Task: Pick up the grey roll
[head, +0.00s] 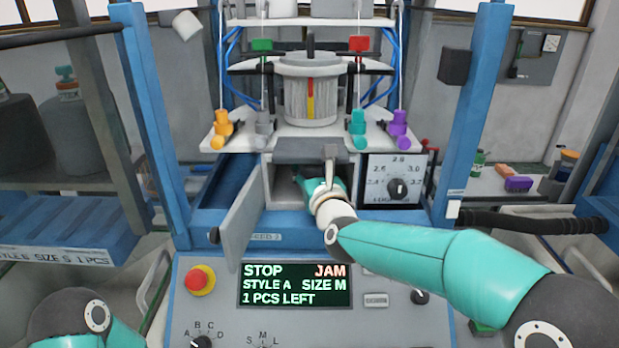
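My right arm reaches in from the right, and its gripper (310,184) is inside the open compartment (276,192) at the machine's middle. The fingertips are in shadow and largely hidden, so I cannot tell whether they are open or hold anything. No grey roll shows clearly inside. A small grey item (264,127) stands on the white shelf above, between an orange and a teal one. Large grey cones (72,120) stand on the rack at the left. I cannot tell whether either is the grey roll. Part of my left arm shows at bottom left; its gripper is out of view.
The compartment's grey door (246,212) hangs open to the left. A dial (396,182) sits right of the compartment. Below, the control panel's screen (294,285) reads STOP, JAM, 1 PCS LEFT. Blue uprights (470,110) flank the machine.

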